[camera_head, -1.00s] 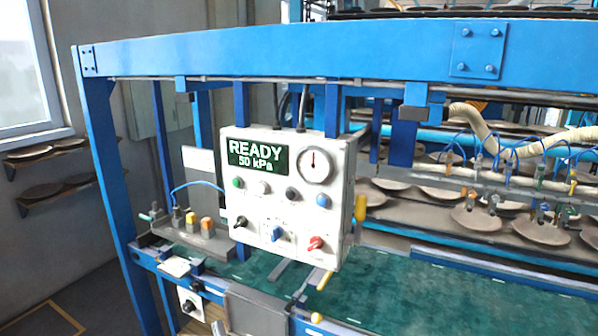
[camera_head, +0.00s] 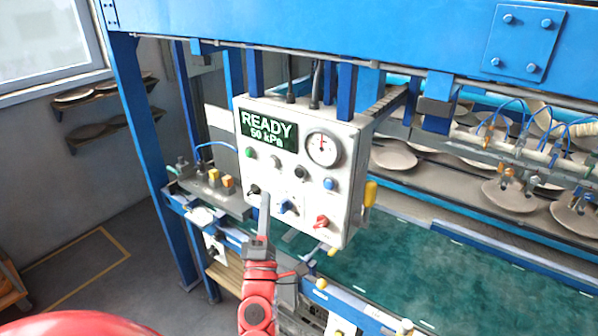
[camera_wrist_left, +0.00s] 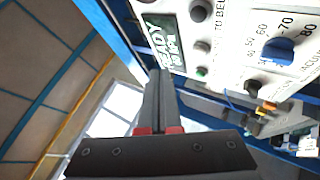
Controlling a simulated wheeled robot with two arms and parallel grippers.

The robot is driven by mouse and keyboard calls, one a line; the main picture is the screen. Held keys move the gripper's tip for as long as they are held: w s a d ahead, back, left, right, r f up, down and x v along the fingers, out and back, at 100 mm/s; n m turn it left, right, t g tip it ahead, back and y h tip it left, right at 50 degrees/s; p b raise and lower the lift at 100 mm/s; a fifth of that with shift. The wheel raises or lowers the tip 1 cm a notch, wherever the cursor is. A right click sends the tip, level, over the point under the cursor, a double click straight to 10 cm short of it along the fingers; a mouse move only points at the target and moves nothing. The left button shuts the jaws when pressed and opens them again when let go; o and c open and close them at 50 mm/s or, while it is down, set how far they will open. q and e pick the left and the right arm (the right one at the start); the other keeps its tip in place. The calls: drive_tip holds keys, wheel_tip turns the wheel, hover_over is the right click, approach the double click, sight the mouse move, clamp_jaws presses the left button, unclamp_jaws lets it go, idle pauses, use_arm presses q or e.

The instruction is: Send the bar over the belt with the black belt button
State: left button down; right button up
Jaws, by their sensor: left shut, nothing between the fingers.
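The white control panel (camera_head: 300,190) shows READY and 50 kPa on its screen (camera_head: 268,132). Its upper row has a green button, a grey button, the black button (camera_head: 299,172) and a blue button. A dark button (camera_wrist_left: 197,12) shows in the left wrist view, near partly cut lettering that includes "TO BEL". My left gripper (camera_head: 264,197) is shut and empty, fingers up in front of the panel's lower left, near the black knob (camera_head: 253,190); I cannot tell if it touches. The bar (camera_head: 540,172), with blue hoses and cups, hangs above plates at the right. My right gripper is out of view.
A green belt surface (camera_head: 430,280) runs below and right of the panel. Brown plates (camera_head: 394,157) lie on a tray line behind. A blue frame beam (camera_head: 330,30) crosses above. A small box with yellow buttons (camera_head: 214,177) stands left of the panel.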

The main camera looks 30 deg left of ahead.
sight(293, 184)
use_arm(q)
drive_tip(key=w+b, duration=0.2)
drive_tip(key=w, duration=0.7)
drive_tip(key=shift+d, duration=0.4)
drive_tip(key=shift+s, duration=0.1)
drive_tip(key=shift+w, duration=0.25)
idle(1.5)
drive_tip(key=shift+w, duration=0.2)
